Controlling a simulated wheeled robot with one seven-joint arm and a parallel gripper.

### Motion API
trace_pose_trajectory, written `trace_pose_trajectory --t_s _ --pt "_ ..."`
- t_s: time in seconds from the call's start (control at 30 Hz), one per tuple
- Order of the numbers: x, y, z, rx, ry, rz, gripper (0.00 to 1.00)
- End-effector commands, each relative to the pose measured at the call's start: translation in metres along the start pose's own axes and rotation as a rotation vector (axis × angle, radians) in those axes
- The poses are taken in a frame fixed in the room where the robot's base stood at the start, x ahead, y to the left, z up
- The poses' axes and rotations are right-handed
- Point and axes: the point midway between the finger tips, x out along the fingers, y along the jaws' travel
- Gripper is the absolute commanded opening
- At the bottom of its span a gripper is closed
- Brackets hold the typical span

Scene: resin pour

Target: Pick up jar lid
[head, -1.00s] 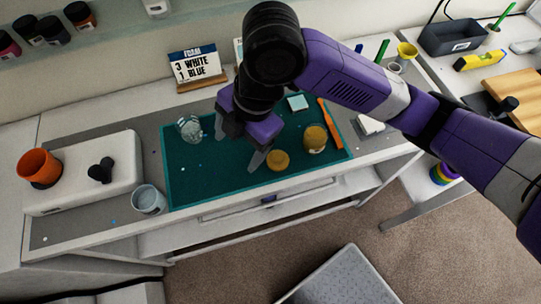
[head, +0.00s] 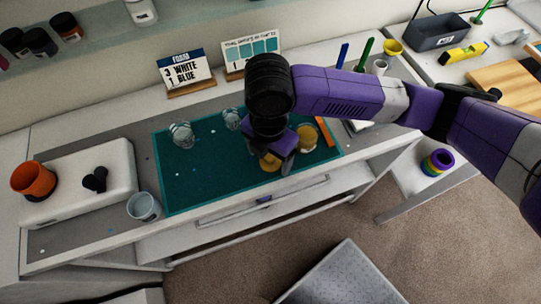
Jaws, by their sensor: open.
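The jar lid (head: 269,163), a small round amber-gold disc, lies on the teal mat (head: 205,188) near its front edge. It is partly hidden by my gripper. My gripper (head: 277,162) is open and points down right over the lid; one grey finger shows on the lid's right side, the other is mostly hidden. I cannot tell whether the fingers touch the lid. An amber jar (head: 307,138) stands just right of my gripper, partly hidden by it.
Two clear cups (head: 182,134) stand at the mat's back. An orange stick (head: 325,131) lies at its right edge.

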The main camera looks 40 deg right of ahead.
Motion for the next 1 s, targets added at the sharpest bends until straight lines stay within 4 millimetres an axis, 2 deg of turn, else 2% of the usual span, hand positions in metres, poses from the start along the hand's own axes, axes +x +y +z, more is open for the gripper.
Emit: trace_pose_trajectory --t_s 0.27,0.5,0.6,1.0 --pt "0.0031 0.0002 0.0001 0.000 0.000 0.001 0.77" --pt "0.0029 0.0002 0.0001 0.000 0.000 0.001 0.29" --pt "0.0028 0.0002 0.0001 0.000 0.000 0.001 0.13" --pt "-0.0033 0.0006 0.0000 -0.001 0.000 0.002 0.13"
